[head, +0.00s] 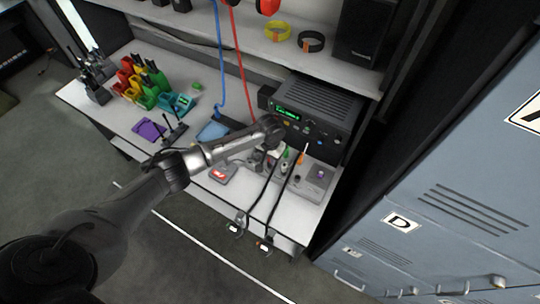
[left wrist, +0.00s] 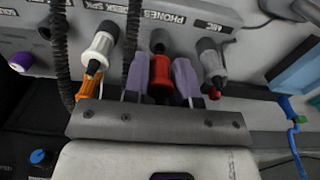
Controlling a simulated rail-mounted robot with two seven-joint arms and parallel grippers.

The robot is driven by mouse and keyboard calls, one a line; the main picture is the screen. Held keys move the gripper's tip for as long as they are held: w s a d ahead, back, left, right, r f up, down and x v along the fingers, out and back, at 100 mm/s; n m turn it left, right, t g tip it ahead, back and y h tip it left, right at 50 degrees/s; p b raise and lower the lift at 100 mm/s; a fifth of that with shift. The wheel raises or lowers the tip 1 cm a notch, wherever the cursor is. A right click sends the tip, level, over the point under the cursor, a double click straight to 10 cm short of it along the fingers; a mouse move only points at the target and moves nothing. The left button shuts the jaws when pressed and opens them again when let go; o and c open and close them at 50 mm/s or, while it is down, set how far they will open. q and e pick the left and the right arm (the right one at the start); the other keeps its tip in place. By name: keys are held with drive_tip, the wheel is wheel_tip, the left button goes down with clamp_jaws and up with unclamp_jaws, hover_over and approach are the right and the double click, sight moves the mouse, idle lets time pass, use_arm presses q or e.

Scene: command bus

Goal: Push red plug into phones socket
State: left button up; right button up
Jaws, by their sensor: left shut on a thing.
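My left gripper (left wrist: 160,72) shows in the left wrist view with its two pale purple fingers on either side of the red plug (left wrist: 160,77), shut on it. The plug points up toward the dark phones socket (left wrist: 158,41), under the PHONES label on the grey panel. The plug's tip sits at or just below the socket mouth; I cannot tell how far in it is. In the head view the left gripper (head: 270,140) is in front of the black radio, and the plug is hidden there. My right gripper is not in view.
The black radio (head: 315,110) stands on the bench behind. Red and blue cords hang from the shelf (head: 330,48). Coloured holders (head: 150,90) stand at the left.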

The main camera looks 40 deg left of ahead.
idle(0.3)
use_arm(q)
drive_tip(key=shift+f+p, duration=0.1)
drive_tip(key=shift+p, duration=0.2)
idle(0.5)
drive_tip(key=shift+p, duration=0.4)
drive_tip(key=shift+f, duration=0.5)
idle(0.7)
drive_tip(key=shift+f, duration=0.35)
idle(0.4)
drive_tip(key=shift+f, duration=0.3)
idle(0.6)
drive_tip(key=o, duration=0.9)
drive_tip(key=shift+c, duration=0.2)
drive_tip(key=shift+r, duration=0.1)
